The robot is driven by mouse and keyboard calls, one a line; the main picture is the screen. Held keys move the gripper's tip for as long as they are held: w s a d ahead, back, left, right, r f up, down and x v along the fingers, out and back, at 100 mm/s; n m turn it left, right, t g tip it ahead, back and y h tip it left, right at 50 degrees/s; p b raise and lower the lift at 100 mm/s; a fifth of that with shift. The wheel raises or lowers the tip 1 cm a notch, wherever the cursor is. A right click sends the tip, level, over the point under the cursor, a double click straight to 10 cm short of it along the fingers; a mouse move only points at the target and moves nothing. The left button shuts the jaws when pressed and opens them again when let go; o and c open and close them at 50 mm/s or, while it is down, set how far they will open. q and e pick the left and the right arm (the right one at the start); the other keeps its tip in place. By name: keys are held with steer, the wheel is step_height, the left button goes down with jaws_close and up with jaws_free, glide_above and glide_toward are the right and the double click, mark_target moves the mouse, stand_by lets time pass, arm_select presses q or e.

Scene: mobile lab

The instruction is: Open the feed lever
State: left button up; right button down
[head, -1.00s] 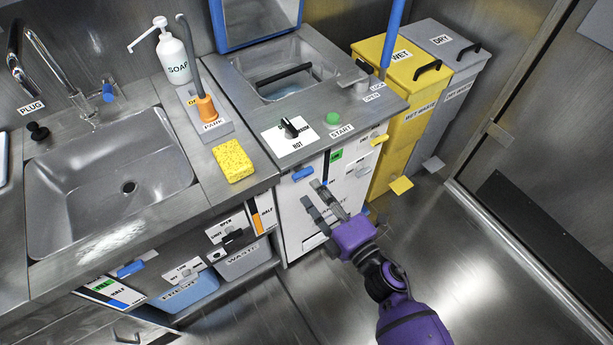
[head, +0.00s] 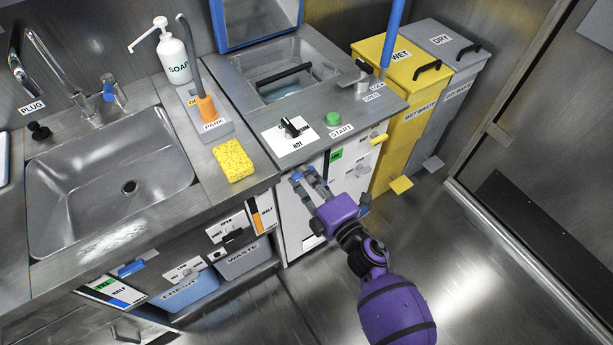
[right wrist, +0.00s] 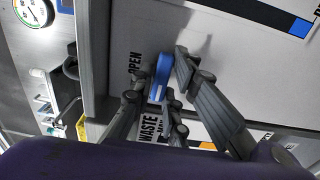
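A blue lever (right wrist: 163,76) on the white front panel lies between the two fingers of my right gripper (right wrist: 157,80) in the right wrist view. Labels reading OPEN and WASTE are beside it; I cannot read a feed label. In the head view the same blue lever (head: 297,176) shows at the top left of the panel, partly covered by my right gripper (head: 311,180). The fingers are apart on either side of the lever; I cannot tell whether they touch it. My left gripper is not in view.
A yellow lever (head: 379,140) and a grey lever (head: 362,171) stick out further right on the same panel. Yellow WET (head: 402,120) and grey DRY (head: 440,105) bins stand to the right. The counter's edge overhangs the panel. The floor is clear.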

steer(key=m, duration=0.1)
steer(key=m+p, duration=0.1)
steer(key=m, duration=0.2)
steer(key=shift+s+f+p, duration=0.1)
steer(key=shift+f+p, duration=0.15)
steer(key=shift+p, duration=0.15)
steer(key=c, duration=1.8)
jaws_free()
steer(key=shift+o, duration=0.2)
steer(key=v, duration=1.2)
steer(key=shift+r, duration=0.1)
